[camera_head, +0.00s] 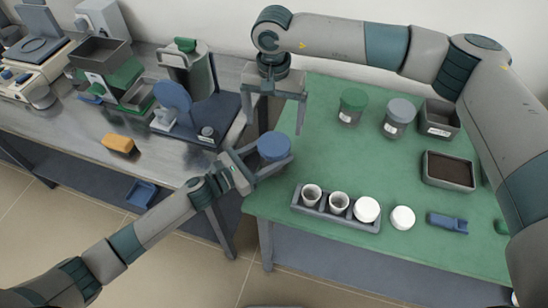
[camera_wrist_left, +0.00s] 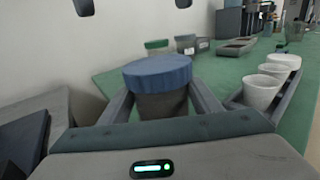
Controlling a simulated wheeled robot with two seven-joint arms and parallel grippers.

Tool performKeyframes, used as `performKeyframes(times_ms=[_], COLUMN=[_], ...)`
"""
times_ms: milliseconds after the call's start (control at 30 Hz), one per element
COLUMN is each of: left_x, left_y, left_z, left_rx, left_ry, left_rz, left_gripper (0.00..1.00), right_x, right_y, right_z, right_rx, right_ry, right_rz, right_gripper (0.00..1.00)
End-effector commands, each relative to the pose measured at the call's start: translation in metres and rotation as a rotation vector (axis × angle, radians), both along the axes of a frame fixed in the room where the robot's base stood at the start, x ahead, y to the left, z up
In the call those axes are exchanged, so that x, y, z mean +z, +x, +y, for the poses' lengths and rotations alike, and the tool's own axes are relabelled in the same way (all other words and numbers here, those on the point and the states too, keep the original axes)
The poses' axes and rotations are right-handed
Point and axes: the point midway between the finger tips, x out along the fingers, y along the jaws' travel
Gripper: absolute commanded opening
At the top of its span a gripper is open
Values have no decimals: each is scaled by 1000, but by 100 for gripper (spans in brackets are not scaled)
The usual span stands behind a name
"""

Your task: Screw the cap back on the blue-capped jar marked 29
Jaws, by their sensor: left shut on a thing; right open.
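The blue cap (camera_head: 274,145) sits on top of a dark jar, over the left edge of the green mat. My left gripper (camera_head: 262,167) is shut on the jar's body (camera_wrist_left: 162,105), below the cap. In the left wrist view the blue cap (camera_wrist_left: 158,73) looks about level on the jar; I cannot tell how tight it is. No number 29 can be read. My right gripper (camera_head: 277,120) is open and empty, pointing down above the cap. Two dark tips at the top of the left wrist view appear to be its fingers.
On the green mat (camera_head: 325,140) stand a green-lidded jar (camera_head: 352,105), a grey-lidded jar (camera_head: 398,117), a grey bin (camera_head: 440,118) and a dark-filled tray (camera_head: 449,170). A rack (camera_head: 335,215) with white crucibles is near the front. A steel bench (camera_head: 75,120) with equipment lies left.

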Motion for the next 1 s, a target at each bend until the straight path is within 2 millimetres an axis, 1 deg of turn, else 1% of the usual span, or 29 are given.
performKeyframes(times_ms=[100,200,333,500,800,1000], left_x=[0,0,0,0,0,0], left_y=[0,0,0,0,0,0], left_z=[0,0,0,0,0,0], left_rx=[0,0,0,0,0,0], left_ry=[0,0,0,0,0,0], left_rz=[0,0,0,0,0,0], left_gripper=[0,0,0,0,0,0], right_x=[0,0,0,0,-1,-9], right_y=[0,0,0,0,0,0], right_z=[0,0,0,0,0,0], right_rx=[143,239,316,348,347,346], right_ry=[0,1,1,0,0,0], right_rz=[0,0,0,0,0,1], right_gripper=[89,89,89,89,89,89])
